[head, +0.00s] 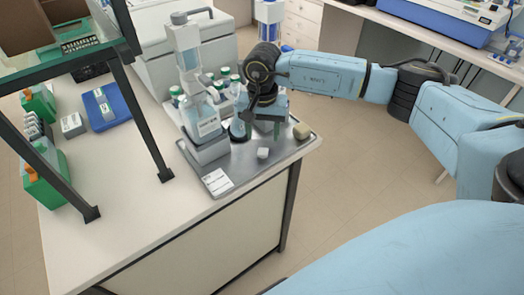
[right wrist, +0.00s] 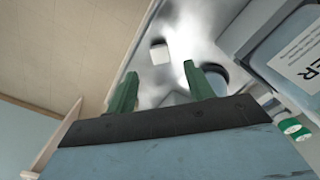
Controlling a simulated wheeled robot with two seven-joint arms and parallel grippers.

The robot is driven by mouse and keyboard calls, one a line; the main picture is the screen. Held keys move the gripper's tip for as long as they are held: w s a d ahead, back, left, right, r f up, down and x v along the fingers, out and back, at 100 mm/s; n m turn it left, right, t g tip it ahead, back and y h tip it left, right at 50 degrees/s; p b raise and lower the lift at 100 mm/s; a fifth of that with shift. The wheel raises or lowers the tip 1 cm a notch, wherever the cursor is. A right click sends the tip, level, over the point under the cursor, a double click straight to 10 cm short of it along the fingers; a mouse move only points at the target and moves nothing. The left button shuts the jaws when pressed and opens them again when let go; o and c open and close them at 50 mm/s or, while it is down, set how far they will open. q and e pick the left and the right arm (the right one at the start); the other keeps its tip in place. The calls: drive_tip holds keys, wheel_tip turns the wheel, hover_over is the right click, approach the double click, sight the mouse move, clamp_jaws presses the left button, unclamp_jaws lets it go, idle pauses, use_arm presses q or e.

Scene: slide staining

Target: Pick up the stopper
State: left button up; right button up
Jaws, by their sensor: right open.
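On the metal tray (head: 225,172) lies a small pale grey piece (head: 263,153), which may be the stopper; I cannot tell for sure. A beige block (head: 301,131) sits at the tray's right corner. My right gripper (head: 262,126) is over the tray, behind the grey piece and left of the beige block. In the right wrist view its green fingers (right wrist: 161,88) are apart. A pale block (right wrist: 160,52) lies beyond the fingertips, untouched. A light shape between the fingers is only partly visible. My left gripper is not in view.
A labelled bottle (head: 206,122) stands on the tray just left of my right gripper, and its side shows at right in the wrist view (right wrist: 290,50). A dark shelf frame (head: 140,120) rises at left. The tray's front is mostly clear.

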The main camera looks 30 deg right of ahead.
sight(263, 150)
drive_tip(key=shift+f, duration=0.8)
drive_tip(key=shift+d+f, duration=0.1)
drive_tip(key=shift+f, duration=0.8)
drive_tip(key=shift+w+d+f+p, duration=0.1)
drive_tip(key=shift+f+p, duration=0.05)
drive_tip(key=shift+f, duration=0.5)
drive_tip(key=shift+w+f+p, duration=0.1)
drive_tip(key=shift+f+p, duration=0.05)
drive_tip(key=shift+f, duration=0.9)
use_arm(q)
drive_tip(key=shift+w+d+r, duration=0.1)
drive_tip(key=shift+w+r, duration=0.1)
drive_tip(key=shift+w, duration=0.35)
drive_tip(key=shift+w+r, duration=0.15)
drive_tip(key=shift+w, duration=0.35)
use_arm(e)
drive_tip(key=c, duration=1.1)
